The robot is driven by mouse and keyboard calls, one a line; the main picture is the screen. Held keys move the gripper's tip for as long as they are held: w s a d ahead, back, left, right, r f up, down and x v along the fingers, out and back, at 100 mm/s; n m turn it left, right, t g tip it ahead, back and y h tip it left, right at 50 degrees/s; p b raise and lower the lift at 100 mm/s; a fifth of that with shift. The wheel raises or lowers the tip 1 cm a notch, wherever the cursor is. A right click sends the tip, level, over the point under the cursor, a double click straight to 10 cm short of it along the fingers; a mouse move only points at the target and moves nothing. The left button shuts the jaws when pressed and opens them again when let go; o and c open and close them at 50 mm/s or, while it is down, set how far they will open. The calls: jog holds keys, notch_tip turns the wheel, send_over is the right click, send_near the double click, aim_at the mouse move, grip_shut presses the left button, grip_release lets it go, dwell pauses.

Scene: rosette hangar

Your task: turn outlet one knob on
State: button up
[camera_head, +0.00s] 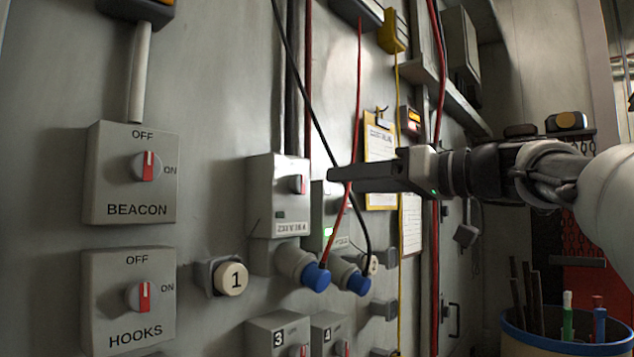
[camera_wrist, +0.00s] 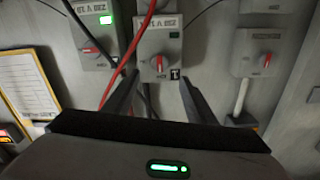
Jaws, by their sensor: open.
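Outlet one's grey box (camera_head: 262,205) is on the wall, its indicator window dark. Its knob (camera_head: 297,184) is partly seen side-on. In the wrist view the box (camera_wrist: 150,42) carries a "1" label, and the knob (camera_wrist: 158,63) has its red bar about upright in that picture. My gripper (camera_head: 332,180) is in front of the panel at about knob height. In the wrist view its fingers (camera_wrist: 158,84) are apart and empty, with the knob between and beyond the tips. I see no contact.
Red (camera_head: 357,130) and black (camera_head: 318,120) cables hang close to my gripper. Blue plugs (camera_head: 316,276) jut out below. BEACON (camera_head: 107,190) and HOOKS (camera_head: 107,310) switches are left.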

aim_at(303, 184)
jog(key=p+x, duration=0.1)
jog(key=x, duration=0.9)
jog(key=shift+w+a+p, duration=0.25)
jog(key=shift+a+p, duration=0.05)
jog(key=shift+p, duration=0.1)
jog(key=c, duration=1)
jog(key=shift+c, duration=0.2)
